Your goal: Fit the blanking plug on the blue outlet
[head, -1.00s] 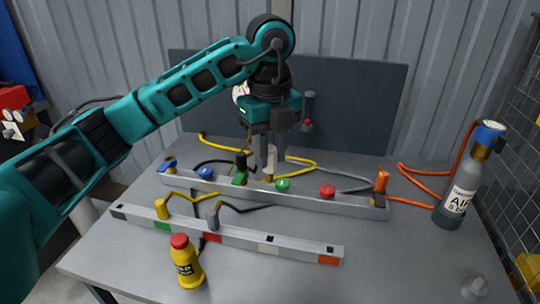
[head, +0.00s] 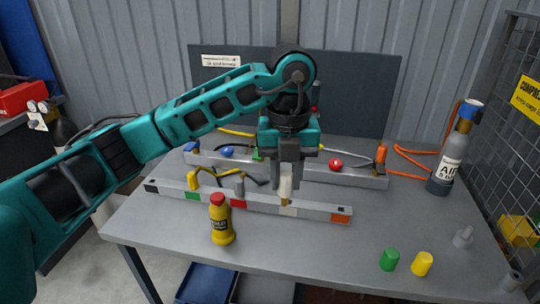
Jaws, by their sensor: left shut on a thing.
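My left gripper (head: 287,188) is shut on a small white piece (head: 286,186) with a brass-coloured lower end, held upright over the front rail (head: 265,205), near its white patch. I cannot tell whether the tip touches the rail. On the back rail (head: 365,181) are a blue block-like fitting (head: 193,147) at the left end and a blue round cap (head: 227,151) beside it. I cannot tell which is the blue outlet. A small grey plug-like piece (head: 463,237) stands on the table at right; whether it is the blanking plug is unclear. My right gripper is not in view.
A yellow bottle (head: 221,222) stands in front of the front rail. Green (head: 389,260) and yellow (head: 422,263) caps stand near the front edge. An air cylinder (head: 448,165) and mesh fence are at right.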

